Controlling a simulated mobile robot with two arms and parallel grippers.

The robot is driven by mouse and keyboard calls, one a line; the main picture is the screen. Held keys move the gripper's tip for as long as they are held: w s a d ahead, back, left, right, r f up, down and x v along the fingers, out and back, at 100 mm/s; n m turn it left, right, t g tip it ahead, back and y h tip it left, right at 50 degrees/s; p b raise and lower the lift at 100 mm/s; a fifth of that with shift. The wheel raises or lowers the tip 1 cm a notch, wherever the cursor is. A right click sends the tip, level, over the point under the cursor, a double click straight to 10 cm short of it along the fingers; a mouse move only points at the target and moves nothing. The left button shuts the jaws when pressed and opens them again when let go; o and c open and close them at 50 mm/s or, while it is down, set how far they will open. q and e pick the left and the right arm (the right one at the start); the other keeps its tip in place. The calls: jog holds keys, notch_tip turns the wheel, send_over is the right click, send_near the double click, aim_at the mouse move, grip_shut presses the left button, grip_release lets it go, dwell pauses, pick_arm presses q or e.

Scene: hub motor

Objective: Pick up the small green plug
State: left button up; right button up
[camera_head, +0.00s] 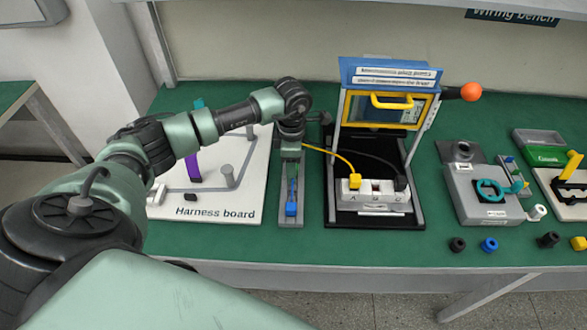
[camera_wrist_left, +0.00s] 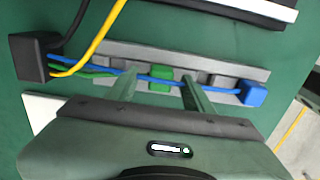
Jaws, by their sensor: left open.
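The small green plug (camera_wrist_left: 161,75) sits in a grey slotted rail (camera_wrist_left: 225,68), among wires, in the left wrist view. My left gripper (camera_wrist_left: 160,83) is open, with one finger on each side of the plug in that view. Whether the fingertips are down at the plug's height, I cannot tell. In the head view my left gripper (camera_head: 291,135) points down over the far part of the grey rail (camera_head: 290,215) and hides the green plug. My right gripper is not in view.
A blue plug (camera_wrist_left: 254,93) is at the rail's near end. A black block (camera_wrist_left: 33,57) with wires is at its other end. The harness board (camera_head: 240,195) lies left of the rail. A test stand (camera_head: 340,130) with a white socket block (camera_head: 372,195) stands right.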

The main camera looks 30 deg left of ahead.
pick_arm(q)
grip_shut()
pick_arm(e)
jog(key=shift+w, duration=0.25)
pick_arm(q)
jog(key=shift+r, duration=0.1)
